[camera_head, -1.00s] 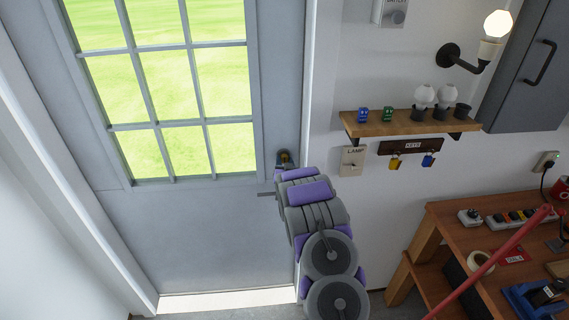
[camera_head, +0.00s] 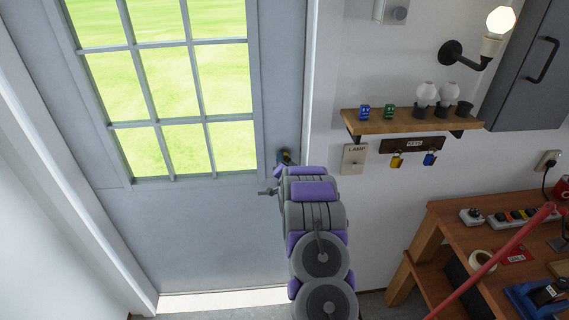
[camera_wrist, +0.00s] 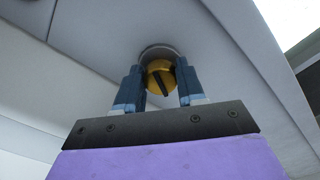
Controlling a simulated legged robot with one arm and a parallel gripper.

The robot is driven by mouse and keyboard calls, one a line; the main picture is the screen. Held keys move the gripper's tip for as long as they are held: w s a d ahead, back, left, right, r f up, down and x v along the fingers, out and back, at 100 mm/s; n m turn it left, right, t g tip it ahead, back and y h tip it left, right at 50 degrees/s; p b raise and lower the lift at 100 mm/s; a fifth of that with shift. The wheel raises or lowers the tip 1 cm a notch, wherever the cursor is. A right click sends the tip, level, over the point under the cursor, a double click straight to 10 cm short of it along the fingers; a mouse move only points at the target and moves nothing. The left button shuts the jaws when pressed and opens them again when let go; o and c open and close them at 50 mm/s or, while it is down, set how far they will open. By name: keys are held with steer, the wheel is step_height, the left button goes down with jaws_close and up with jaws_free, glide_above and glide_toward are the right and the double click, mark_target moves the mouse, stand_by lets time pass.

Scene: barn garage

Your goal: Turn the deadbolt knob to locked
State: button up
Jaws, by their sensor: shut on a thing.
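The deadbolt knob (camera_wrist: 159,77) is a round brass piece with a dark slanted bar across its face, set in a grey collar on the grey door (camera_head: 200,235). In the wrist view my gripper (camera_wrist: 160,84) has one blue-grey finger on each side of the knob and is shut on it. In the head view the deadbolt (camera_head: 285,155) shows only partly above my gripper (camera_head: 281,168), at the right edge of the door. My arm covers the area below it. The bar looks tilted from upright; whether the bolt is locked cannot be told.
A door lever (camera_head: 267,192) sticks out just left of my arm, below the deadbolt. To the right are a lamp switch (camera_head: 354,158), a wooden shelf (camera_head: 385,126) and a key rack (camera_head: 411,145). A workbench (camera_head: 440,222) stands at lower right.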

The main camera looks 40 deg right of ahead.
steer(key=m+b, duration=1.2)
steer(key=b, duration=0.1)
stand_by(0.6)
steer(key=o, duration=1.1)
steer(key=shift+d, duration=0.15)
steer(key=shift+c, duration=0.2)
